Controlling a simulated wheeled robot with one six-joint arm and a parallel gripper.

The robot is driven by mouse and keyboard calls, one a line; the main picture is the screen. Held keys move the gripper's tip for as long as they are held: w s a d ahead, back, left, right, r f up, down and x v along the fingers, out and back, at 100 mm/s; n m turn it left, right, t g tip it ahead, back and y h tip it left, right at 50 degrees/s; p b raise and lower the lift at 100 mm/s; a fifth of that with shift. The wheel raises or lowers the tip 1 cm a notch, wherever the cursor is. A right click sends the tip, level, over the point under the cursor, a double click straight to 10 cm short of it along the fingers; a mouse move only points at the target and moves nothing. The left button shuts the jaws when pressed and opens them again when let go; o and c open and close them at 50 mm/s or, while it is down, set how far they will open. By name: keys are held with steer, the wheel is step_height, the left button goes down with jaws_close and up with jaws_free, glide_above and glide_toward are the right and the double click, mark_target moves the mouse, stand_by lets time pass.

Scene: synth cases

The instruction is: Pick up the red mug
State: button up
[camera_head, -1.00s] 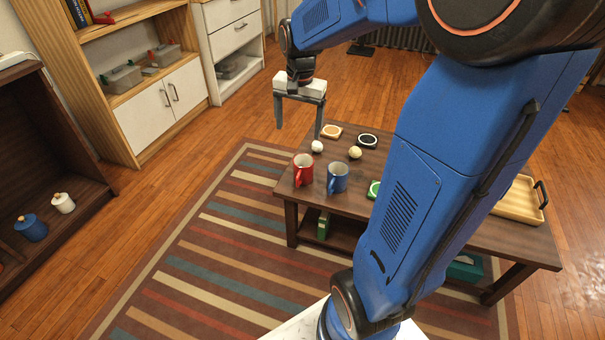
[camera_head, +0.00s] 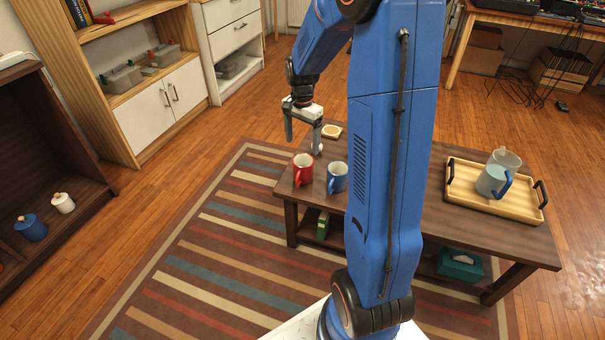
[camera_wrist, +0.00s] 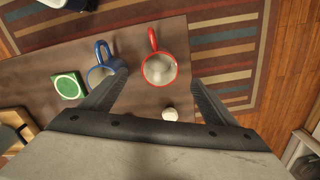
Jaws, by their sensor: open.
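The red mug (camera_head: 302,170) stands upright near the left end of the dark wooden table (camera_head: 440,222). In the wrist view the red mug (camera_wrist: 160,70) shows from above, its handle pointing to the top of the picture. My gripper (camera_head: 302,136) is above the table's left end, higher than the mug and apart from it. In the wrist view my gripper (camera_wrist: 158,78) has its fingers spread wide, with the red mug between and beyond the tips. The blue mug (camera_head: 337,177) stands just right of the red one; it also shows in the wrist view (camera_wrist: 101,76), partly behind the left finger.
A small white ball (camera_wrist: 170,114) lies near the red mug. The striped rug (camera_head: 215,240) is clear.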

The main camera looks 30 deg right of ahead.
mark_target(302, 163)
step_height(302, 163, down, 10)
steer(key=shift+a+f, duration=0.1)
steer(key=shift+f, duration=0.05)
stand_by(0.5)
steer(key=c, duration=1.3)
